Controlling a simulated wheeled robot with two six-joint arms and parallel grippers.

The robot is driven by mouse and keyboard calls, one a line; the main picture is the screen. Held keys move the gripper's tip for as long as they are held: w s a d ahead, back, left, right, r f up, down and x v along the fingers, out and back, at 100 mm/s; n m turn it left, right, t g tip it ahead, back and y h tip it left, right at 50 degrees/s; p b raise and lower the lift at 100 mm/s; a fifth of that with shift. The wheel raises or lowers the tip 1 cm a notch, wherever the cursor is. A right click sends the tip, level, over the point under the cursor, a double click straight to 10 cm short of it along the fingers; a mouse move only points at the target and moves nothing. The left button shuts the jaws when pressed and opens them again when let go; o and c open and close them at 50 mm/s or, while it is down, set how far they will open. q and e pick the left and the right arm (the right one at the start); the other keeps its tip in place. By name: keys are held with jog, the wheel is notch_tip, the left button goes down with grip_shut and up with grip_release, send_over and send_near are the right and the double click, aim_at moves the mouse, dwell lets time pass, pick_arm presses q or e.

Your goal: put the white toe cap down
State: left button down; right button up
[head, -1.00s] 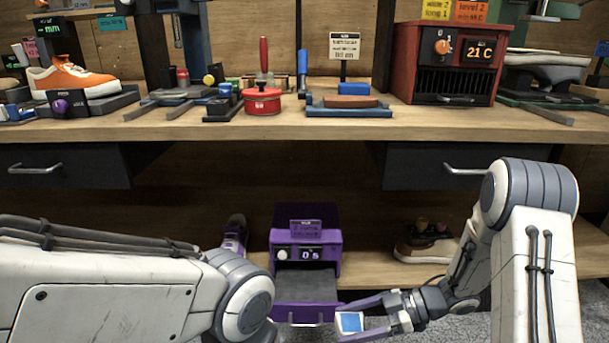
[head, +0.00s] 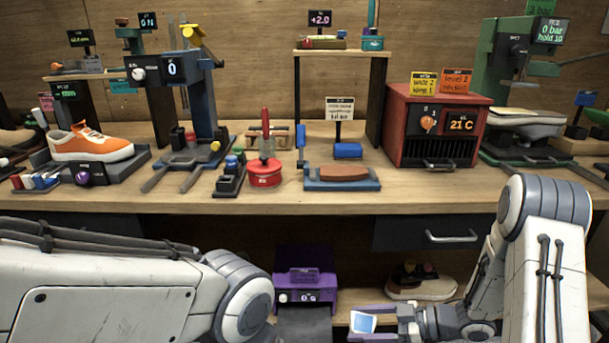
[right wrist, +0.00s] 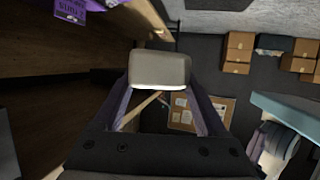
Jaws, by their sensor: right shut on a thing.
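My right gripper (head: 363,322) is low in the head view, right of the purple box. It is shut on a small pale piece, which I take to be the white toe cap (head: 362,323). In the right wrist view the toe cap (right wrist: 160,70) is a rounded, grey-white block with a bright white lower edge, held between the fingertips of the gripper (right wrist: 160,82). It is in the air, below the bench top's front edge. My left arm crosses the lower left; its gripper is out of view.
The wooden bench top (head: 430,195) carries an orange sneaker (head: 90,143), a red pot (head: 265,172), a blue tray with a brown block (head: 343,172) and a red oven (head: 440,125). The purple box (head: 305,275) and a brown shoe (head: 422,285) sit on the lower shelf.

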jog(key=d+r+m+t+h+p, duration=0.1)
jog(key=d+r+m+t+p, duration=0.1)
jog(key=r+p, duration=0.8)
jog(key=d+r+m+t+h+p, duration=0.1)
jog(key=d+r+m+t+p, duration=0.1)
jog(key=r+p, duration=0.9)
jog(key=w+d+p, duration=0.1)
jog(key=p, duration=0.1)
jog(key=shift+d+r+p, duration=0.2)
jog(key=shift+d+p, duration=0.15)
